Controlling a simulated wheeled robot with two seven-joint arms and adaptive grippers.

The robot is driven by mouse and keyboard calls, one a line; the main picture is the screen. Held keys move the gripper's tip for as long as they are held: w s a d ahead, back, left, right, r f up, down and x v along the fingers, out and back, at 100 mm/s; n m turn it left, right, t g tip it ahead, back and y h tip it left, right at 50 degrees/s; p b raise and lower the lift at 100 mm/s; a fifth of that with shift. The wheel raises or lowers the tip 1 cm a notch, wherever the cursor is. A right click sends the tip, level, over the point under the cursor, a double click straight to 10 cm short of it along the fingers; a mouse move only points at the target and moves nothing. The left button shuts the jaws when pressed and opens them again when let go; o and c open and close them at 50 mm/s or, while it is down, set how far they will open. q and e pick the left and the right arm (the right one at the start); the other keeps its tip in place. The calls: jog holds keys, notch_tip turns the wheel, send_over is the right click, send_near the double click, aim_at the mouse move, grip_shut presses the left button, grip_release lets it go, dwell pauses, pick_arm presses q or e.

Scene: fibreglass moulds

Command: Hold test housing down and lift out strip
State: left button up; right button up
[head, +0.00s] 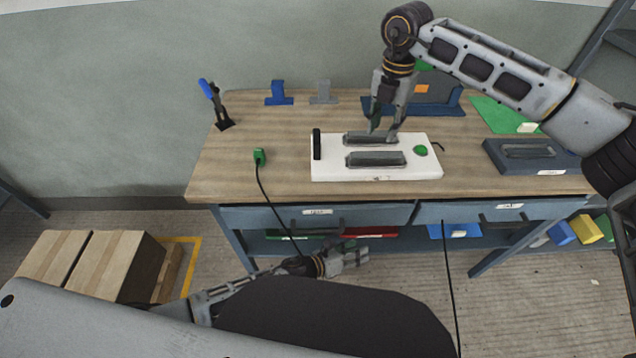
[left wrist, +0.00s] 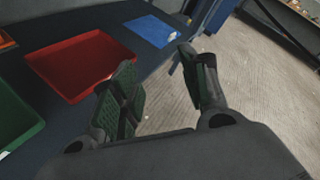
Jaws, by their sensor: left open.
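A white block (head: 325,172), which looks like the test housing, lies on the workbench. It carries two long grey raised parts, a near one (head: 376,159) and a far one (head: 355,138), a black bar (head: 317,144) at its left end and a green round knob (head: 421,150) at right. Which part is the strip I cannot tell. My right gripper (head: 384,132) points down at the far grey part, its fingertips apart; contact is unclear. My left gripper (head: 360,256) is open and empty, low in front of the bench; its fingers also show in the left wrist view (left wrist: 165,95).
The workbench (head: 240,180) has a blue block with a grey inset (head: 530,155) and a green sheet (head: 503,114) at right. A green plug (head: 259,157) with a black cable is at left. A red tray (left wrist: 85,62) sits on the lower shelf near my left gripper.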

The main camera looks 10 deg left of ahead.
pick_arm(q)
jog(key=s+d+r+m+g+h, duration=0.1)
jog(key=s+d+r+m+h, duration=0.1)
jog(key=s+d+r+m, duration=0.35)
jog(key=s+d+r+m+g+h, duration=0.1)
jog(key=s+d+r+m+h, duration=0.15)
jog(key=d+r+m, duration=0.65)
jog(key=w+a+r+n+t+y, duration=0.3)
jog(key=a+r+n+y, duration=0.1)
jog(key=a+n, duration=0.1)
jog(key=w+a+r+n+t+y, duration=0.4)
jog(key=a+n, duration=0.1)
jog(key=a, duration=0.2)
jog(key=w+a+r+n+t+y, duration=0.3)
jog(key=a+r+n+t+y, duration=0.1)
jog(key=a+r+n+y, duration=0.1)
jog(key=shift+w+a, duration=0.2)
jog(key=shift+a, duration=0.5)
jog(key=a+r+n+y, duration=0.2)
jog(key=a+n+y, duration=0.3)
jog(key=a, duration=0.3)
jog(key=shift+s+a+r+y, duration=0.25)
jog(key=shift+a+y, duration=0.1)
jog(key=shift+y, duration=0.3)
jog(key=shift+w, duration=0.15)
